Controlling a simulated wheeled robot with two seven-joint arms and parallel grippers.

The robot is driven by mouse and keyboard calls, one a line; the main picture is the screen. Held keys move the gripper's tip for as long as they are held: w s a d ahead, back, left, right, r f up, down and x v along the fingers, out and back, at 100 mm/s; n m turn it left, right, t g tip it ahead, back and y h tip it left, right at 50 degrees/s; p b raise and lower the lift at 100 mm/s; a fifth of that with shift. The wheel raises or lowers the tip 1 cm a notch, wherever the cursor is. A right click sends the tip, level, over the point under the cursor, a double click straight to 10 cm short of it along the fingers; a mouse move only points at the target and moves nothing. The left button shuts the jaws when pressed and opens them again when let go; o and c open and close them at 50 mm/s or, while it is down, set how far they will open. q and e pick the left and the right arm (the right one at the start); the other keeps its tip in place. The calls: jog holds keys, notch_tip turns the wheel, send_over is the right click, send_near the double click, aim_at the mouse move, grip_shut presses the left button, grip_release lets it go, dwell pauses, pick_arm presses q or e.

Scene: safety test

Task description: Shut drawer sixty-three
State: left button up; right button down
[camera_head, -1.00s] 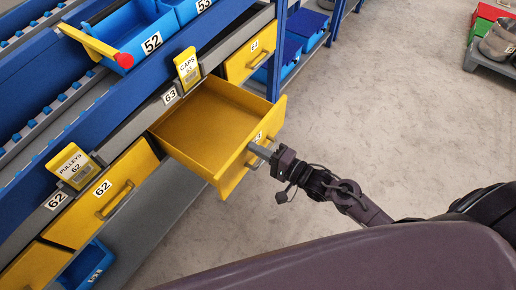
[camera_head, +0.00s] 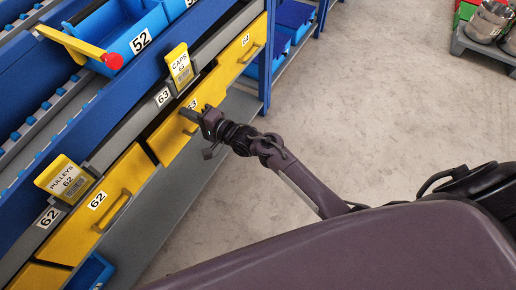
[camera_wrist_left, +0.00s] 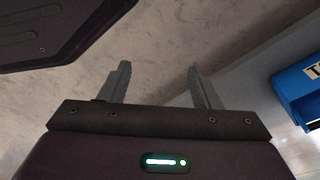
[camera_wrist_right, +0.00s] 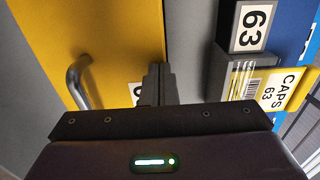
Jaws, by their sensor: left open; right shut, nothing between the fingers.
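Drawer sixty-three (camera_head: 170,141) is yellow, in the rack under the "63" label and the caps card (camera_head: 179,67). A narrow dark gap shows along its top edge, so it stands slightly out. My right gripper (camera_head: 190,114) is shut and empty, its fingertips at the drawer front beside its number label. In the right wrist view, the closed fingers (camera_wrist_right: 158,82) lie against or just before the yellow front (camera_wrist_right: 115,35), partly hiding the label; the handle (camera_wrist_right: 76,82) is to the left. Contact is hard to tell. My left gripper (camera_wrist_left: 160,80) is open and empty.
Drawer 62 (camera_head: 85,228) and drawer 64 (camera_head: 235,60) flank it. Blue bin 52 (camera_head: 150,24) sits on the rack above. A blue bin (camera_wrist_left: 298,88) shows in the left wrist view. The floor (camera_head: 370,110) to the right is clear; a cart with pots (camera_head: 480,50) stands far off.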

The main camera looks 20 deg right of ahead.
pick_arm(q)
jog(key=shift+w+d+r+b, duration=0.2)
jog(key=shift+w+d+r, duration=0.05)
jog(key=shift+w+r, duration=0.25)
jog(key=shift+w+d+r+b, duration=0.2)
jog(key=shift+w+r, duration=0.15)
jog(key=shift+r, duration=0.2)
pick_arm(e)
jog(key=x, duration=0.3)
jog(key=shift+r, duration=0.3)
